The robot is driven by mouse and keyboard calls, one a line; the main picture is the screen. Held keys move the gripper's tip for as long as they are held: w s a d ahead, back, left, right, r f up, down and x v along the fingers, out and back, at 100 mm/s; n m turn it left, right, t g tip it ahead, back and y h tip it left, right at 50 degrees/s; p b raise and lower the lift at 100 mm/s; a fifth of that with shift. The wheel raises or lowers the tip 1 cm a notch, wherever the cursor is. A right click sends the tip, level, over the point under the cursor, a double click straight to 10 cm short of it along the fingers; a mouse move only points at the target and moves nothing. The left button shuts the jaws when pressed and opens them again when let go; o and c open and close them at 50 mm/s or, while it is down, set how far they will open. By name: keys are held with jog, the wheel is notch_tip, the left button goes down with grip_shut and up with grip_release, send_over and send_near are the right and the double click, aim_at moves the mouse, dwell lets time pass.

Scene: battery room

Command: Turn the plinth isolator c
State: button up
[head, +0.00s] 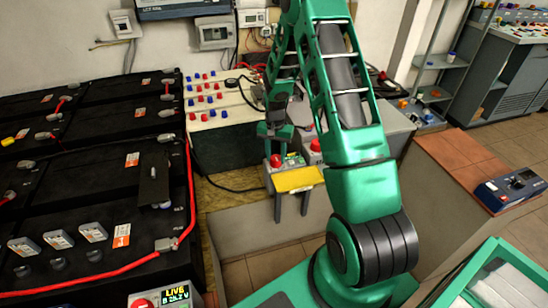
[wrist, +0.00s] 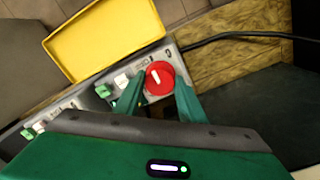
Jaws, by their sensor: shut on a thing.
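A red round isolator knob (wrist: 160,76) with a white pointer bar sits on a grey plinth box. In the wrist view the green fingers of my gripper (wrist: 158,90) stand on either side of this knob, shut on it. In the head view my gripper (head: 275,140) reaches down to the same red knob (head: 276,160) on the grey box. No letter on the knob's box is readable. Green and white parts (wrist: 103,90) sit beside the knob on the box face. My arm covers part of the plinth.
A yellow flap (head: 297,180) juts from the box front. Another red knob (head: 315,145) stands just right of my gripper. Black battery blocks with red cables (head: 90,275) fill the left. Floor shows around the plinth.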

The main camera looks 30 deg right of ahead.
aim_at(274, 157)
jog(key=shift+w+a, duration=0.1)
jog(key=shift+a, duration=0.05)
jog(key=o, duration=1)
jog(key=shift+o, duration=0.2)
notch_tip(274, 157, up, 11)
jog(key=shift+w, duration=0.15)
jog(key=shift+f, duration=0.1)
jog(key=s+a+r+n, duration=0.1)
jog(key=s+r, duration=0.8)
jog(key=s, duration=0.4)
jog(key=s+a+r+n, duration=0.1)
jog(key=s+r+n, duration=0.1)
jog(key=s+r, duration=0.95)
jog(key=s+a+f, duration=0.1)
jog(key=s+a, duration=0.1)
jog(key=s, duration=1)
jog(key=shift+s+a+f+n, duration=0.15)
jog(key=shift+s+a+n, duration=0.15)
jog(key=shift+n, duration=0.1)
